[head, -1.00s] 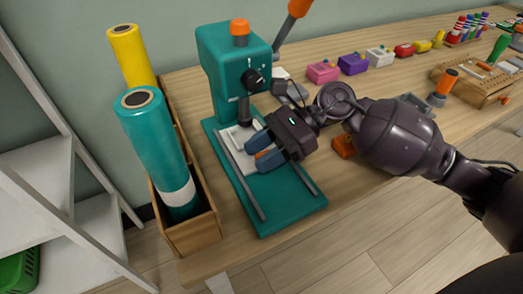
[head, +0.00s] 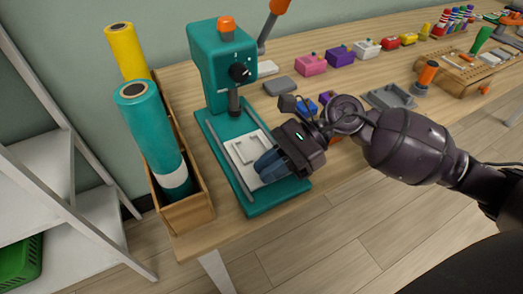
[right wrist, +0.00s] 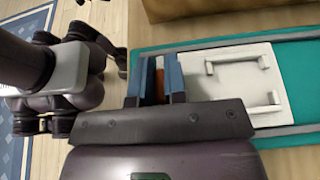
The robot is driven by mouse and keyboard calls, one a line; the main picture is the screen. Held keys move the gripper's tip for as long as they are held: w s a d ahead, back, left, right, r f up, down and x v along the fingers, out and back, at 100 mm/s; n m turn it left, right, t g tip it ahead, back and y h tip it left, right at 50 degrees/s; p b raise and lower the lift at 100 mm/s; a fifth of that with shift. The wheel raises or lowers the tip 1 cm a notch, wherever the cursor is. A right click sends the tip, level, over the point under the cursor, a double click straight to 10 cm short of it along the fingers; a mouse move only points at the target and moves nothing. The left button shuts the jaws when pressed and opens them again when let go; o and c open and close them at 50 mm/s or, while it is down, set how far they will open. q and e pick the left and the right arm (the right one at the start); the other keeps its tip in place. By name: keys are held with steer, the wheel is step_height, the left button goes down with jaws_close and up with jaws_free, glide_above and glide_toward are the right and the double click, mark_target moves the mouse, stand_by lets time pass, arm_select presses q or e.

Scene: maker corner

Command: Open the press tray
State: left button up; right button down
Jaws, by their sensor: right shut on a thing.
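The teal press (head: 224,70) stands on the wooden bench with its base plate and two grey rails reaching toward the front edge. The pale press tray (head: 242,150) lies between the rails, slid forward of the press column. It also shows in the right wrist view (right wrist: 235,85), with raised corner brackets on top. My right gripper (head: 268,166) is at the tray's front end, shut on the tray's handle. An orange bit, likely that handle, shows between the blue fingers in the right wrist view (right wrist: 160,82). My left gripper is not in view.
A wooden box (head: 187,212) with a teal roll (head: 152,130) and a yellow roll (head: 128,55) stands close left of the press. Pink (head: 310,64) and purple (head: 340,56) boxes and a grey tray (head: 388,97) lie to the right. The bench's front edge is near the press base.

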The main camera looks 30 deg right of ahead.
steer(key=s, duration=0.3)
steer(key=shift+s+d+p, duration=0.1)
steer(key=shift+s+p, duration=0.2)
steer(key=shift+p, duration=0.1)
steer(key=shift+s, duration=0.35)
steer(key=c, duration=1.2)
jaws_free()
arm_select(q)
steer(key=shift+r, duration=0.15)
arm_select(e)
steer(key=shift+o, duration=0.2)
steer(key=shift+d+r, duration=0.1)
steer(key=shift+d, duration=0.15)
arm_select(q)
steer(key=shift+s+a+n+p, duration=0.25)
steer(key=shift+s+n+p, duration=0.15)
steer(key=shift+p, duration=0.35)
arm_select(e)
steer(key=v, duration=1)
